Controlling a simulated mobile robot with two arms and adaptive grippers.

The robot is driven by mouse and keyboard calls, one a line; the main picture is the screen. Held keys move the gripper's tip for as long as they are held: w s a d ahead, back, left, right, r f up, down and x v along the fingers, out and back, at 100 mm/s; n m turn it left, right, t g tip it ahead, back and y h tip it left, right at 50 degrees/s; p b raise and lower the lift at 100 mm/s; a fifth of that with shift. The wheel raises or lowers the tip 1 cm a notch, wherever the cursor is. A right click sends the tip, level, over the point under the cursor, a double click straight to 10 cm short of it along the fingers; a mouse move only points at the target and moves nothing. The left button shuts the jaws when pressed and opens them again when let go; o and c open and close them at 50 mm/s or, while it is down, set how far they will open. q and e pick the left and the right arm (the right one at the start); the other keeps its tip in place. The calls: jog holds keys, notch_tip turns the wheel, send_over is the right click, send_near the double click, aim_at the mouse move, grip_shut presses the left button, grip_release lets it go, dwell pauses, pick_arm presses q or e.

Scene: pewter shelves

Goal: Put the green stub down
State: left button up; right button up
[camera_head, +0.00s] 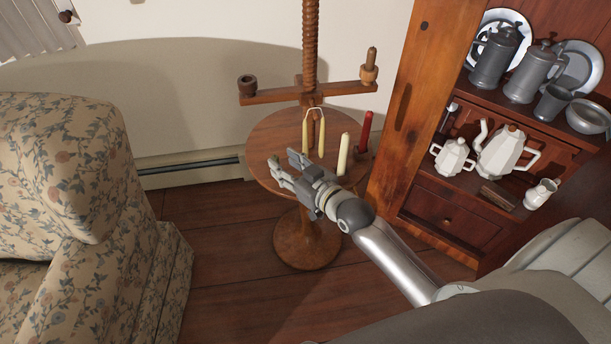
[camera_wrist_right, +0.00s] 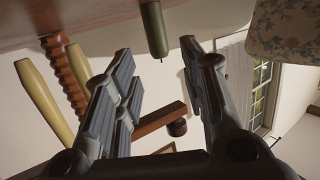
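My right gripper (camera_head: 284,163) is just above the near left part of the round wooden table (camera_head: 262,135). In the right wrist view, which looks upside down, its fingers (camera_wrist_right: 157,48) are spread apart. The green stub (camera_wrist_right: 153,30) is a short dark green candle with a wick, seen in the gap between the fingertips with space on both sides. Its base end is cut off by the frame's top edge, against the tabletop, so I cannot see its full contact. In the head view the stub does not show. My left gripper is not in view.
Two joined yellow candles (camera_head: 321,136), a cream candle (camera_head: 343,155) and a red candle (camera_head: 364,131) are on or over the table's right part. A wooden screw post (camera_head: 310,50) with a crossbar rises behind. A pewter cupboard (camera_head: 400,110) stands right, a floral armchair (camera_head: 70,170) left.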

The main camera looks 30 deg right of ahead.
pick_arm(q)
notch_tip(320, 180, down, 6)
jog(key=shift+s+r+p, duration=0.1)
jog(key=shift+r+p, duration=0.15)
jog(key=shift+p, duration=0.4)
pick_arm(e)
jog(key=v, duration=0.9)
